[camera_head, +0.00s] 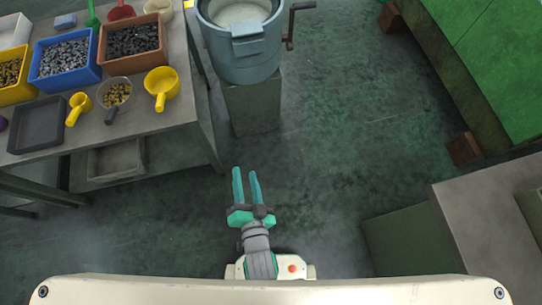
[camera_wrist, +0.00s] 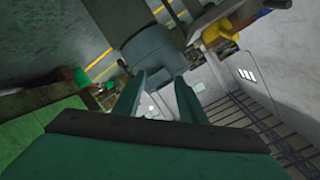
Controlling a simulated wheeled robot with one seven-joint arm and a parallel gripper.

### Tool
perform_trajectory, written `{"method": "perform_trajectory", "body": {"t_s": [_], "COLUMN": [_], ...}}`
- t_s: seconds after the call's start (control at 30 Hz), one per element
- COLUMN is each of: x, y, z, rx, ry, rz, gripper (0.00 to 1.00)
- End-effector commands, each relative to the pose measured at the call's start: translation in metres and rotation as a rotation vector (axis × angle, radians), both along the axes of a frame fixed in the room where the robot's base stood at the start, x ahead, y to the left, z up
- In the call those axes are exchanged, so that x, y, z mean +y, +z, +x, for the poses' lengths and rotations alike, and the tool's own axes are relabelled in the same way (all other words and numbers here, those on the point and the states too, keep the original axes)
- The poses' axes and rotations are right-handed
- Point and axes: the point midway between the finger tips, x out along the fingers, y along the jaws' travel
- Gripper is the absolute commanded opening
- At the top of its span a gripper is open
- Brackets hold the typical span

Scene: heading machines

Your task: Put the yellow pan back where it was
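A yellow pan (camera_head: 163,80) with a short handle sits near the right front edge of the grey workbench (camera_head: 180,122), handle toward the front. A smaller yellow scoop (camera_head: 79,106) lies further left on the same bench. My gripper (camera_head: 245,172) is in front of my body, over the floor, to the right of the bench and apart from the pan. Its two teal fingers are spread with nothing between them. The fingers also show in the wrist view (camera_wrist: 158,82), where a yellow thing at the top right is too cut off to identify.
The bench also holds a blue bin (camera_head: 62,60), a brown bin (camera_head: 130,43), a dark grey tray (camera_head: 37,122) and a clear scoop (camera_head: 114,92). A blue-grey drum (camera_head: 240,62) with a crank stands beyond. Floor at centre is free; a grey cabinet (camera_head: 492,225) stands right.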

Motion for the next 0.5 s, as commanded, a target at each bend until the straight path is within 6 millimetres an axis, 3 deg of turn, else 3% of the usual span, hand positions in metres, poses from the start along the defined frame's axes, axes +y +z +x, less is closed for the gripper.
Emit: {"method": "perform_trajectory", "body": {"t_s": [0.1, 0.3, 0.5], "x": [-0.029, -0.061, -0.075], "y": [0.007, 0.029, 0.046], "z": [-0.039, -0.091, -0.117], "rx": [-0.034, -0.078, -0.095], "ry": [-0.015, -0.025, -0.027], "rz": [-0.194, -0.505, -0.686], "gripper": [0.38, 0.38, 0.38]}}
